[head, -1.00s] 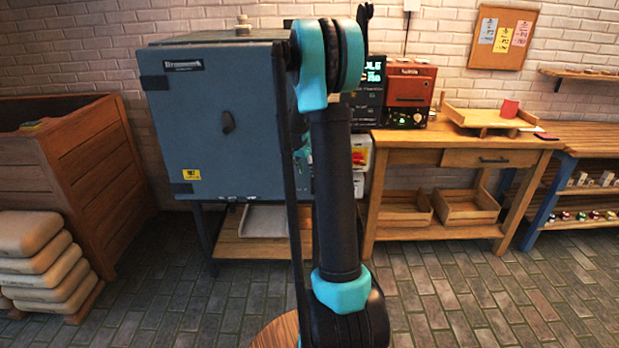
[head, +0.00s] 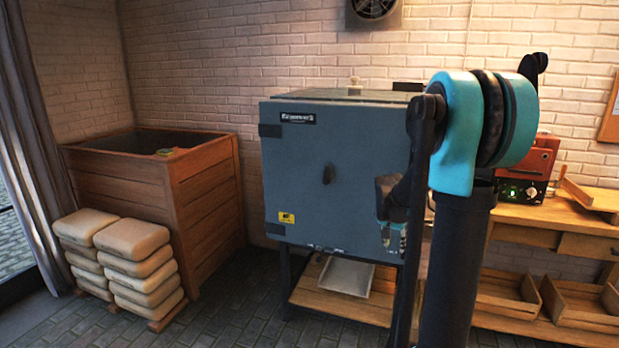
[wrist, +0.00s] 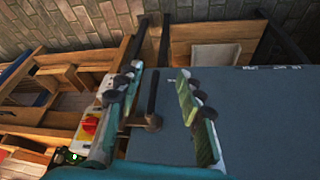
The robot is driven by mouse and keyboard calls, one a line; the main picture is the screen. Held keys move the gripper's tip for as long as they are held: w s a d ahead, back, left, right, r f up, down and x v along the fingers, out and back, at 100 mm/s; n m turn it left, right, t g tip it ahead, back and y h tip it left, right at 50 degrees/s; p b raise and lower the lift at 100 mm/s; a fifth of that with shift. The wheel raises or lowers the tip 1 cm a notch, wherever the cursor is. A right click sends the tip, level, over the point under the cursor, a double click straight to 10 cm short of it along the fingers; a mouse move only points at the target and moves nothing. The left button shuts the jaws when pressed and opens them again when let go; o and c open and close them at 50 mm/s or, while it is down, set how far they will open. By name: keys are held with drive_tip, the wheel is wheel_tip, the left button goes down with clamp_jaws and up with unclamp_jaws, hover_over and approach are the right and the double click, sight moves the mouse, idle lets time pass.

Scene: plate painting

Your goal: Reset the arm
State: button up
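Behind the fingers is the blue-grey face of the kiln-like cabinet (wrist: 255,120), with a control box bearing a red knob at the left finger. In the head view my raised arm stands at the right, in front of the right side of the cabinet (head: 330,200).
A wooden bin (head: 205,205) and stacked sacks (head: 135,240) stand at the left. A wooden workbench (head: 575,245) with a red device (head: 525,170) is at the right. Paved floor (head: 225,325) is clear in front of the cabinet.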

drive_tip(key=s+a+f+n+y, duration=0.1)
drive_tip(key=s+a+f+n, duration=0.1)
drive_tip(key=s, duration=0.6)
drive_tip(key=s+a+f+n+y, duration=0.1)
drive_tip(key=s+a+f+n, duration=0.1)
drive_tip(key=s+a, duration=0.3)
drive_tip(key=s+a+f+n, duration=0.2)
drive_tip(key=s+a+n, duration=0.2)
drive_tip(key=s, duration=0.9)
drive_tip(key=shift+s+f+t+y, duration=0.2)
drive_tip(key=shift+s+t+y, duration=0.05)
drive_tip(key=shift+t+y, duration=0.15)
